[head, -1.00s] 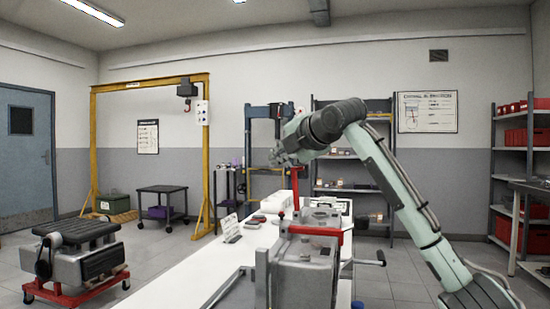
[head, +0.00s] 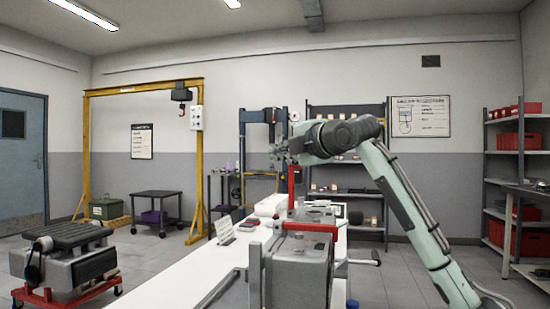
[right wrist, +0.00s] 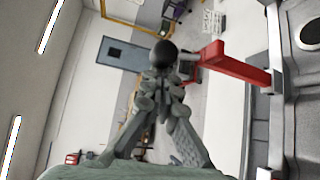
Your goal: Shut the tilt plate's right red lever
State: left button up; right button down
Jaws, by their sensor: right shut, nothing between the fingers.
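The tilt plate's fixture is a grey metal block (head: 300,270) at the near end of the white bench. A red lever (head: 291,190) stands upright at it, and a red bar (head: 311,228) lies across its top. My right gripper (head: 284,153) is at the upper end of the upright lever. In the right wrist view my right gripper's fingers (right wrist: 163,78) are shut and empty, close to a black knob (right wrist: 163,53) at the end of a red lever (right wrist: 235,71). I cannot tell whether they touch it. My left gripper is out of view.
The white bench (head: 190,285) runs away from me, with a small sign (head: 225,229) on it. A crank handle (head: 366,259) sticks out right of the fixture. Shelves stand behind and at right.

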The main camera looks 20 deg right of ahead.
pick_arm(q)
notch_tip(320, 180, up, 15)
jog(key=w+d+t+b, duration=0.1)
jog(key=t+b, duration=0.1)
jog(key=b, duration=0.4)
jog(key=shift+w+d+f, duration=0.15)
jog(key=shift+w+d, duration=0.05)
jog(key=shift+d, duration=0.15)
pick_arm(e)
jog(key=s+d+f+m+t, duration=0.3)
jog(key=s+d, duration=0.4)
jog(key=d, duration=0.3)
jog(key=shift+d+f+m+t, duration=0.2)
jog(key=shift+f+m+t, duration=0.2)
jog(key=shift+m+t, duration=0.3)
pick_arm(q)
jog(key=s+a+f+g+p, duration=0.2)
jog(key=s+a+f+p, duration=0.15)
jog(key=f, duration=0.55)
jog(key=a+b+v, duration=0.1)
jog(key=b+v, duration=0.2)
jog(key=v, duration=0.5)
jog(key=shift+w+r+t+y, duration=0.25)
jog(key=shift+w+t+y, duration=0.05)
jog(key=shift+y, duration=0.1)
pick_arm(e)
jog(key=s+a+f, duration=0.3)
jog(key=s, duration=0.5)
jog(key=shift+a+f, duration=0.3)
jog(key=shift+a, duration=0.1)
